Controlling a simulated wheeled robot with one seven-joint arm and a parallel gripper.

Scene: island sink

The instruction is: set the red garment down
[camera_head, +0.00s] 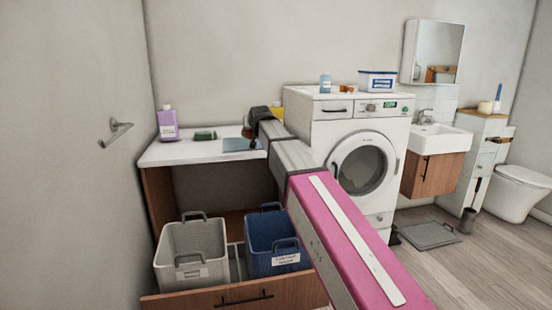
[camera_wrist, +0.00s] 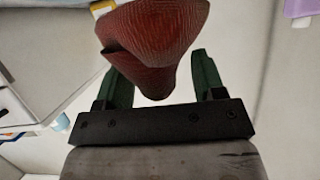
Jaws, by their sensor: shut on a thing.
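The red garment (camera_wrist: 153,38) hangs in a fold between the green fingers of my gripper (camera_wrist: 158,80) in the wrist view. My gripper is shut on it. In the head view, my gripper end (camera_head: 262,122) is above the right part of the white counter (camera_head: 175,155), near the washing machine. The garment is mostly hidden there behind my wrist, with only a small reddish patch at its left. I cannot tell whether the garment touches the counter.
A purple bottle (camera_head: 168,123), a green brush (camera_head: 205,135) and a blue-grey cloth (camera_head: 241,145) are on the counter. Below, a pulled-out drawer (camera_head: 215,297) holds a grey basket (camera_head: 192,252) and a blue basket (camera_head: 276,236). The washing machine (camera_head: 342,165) stands close to my arm's right.

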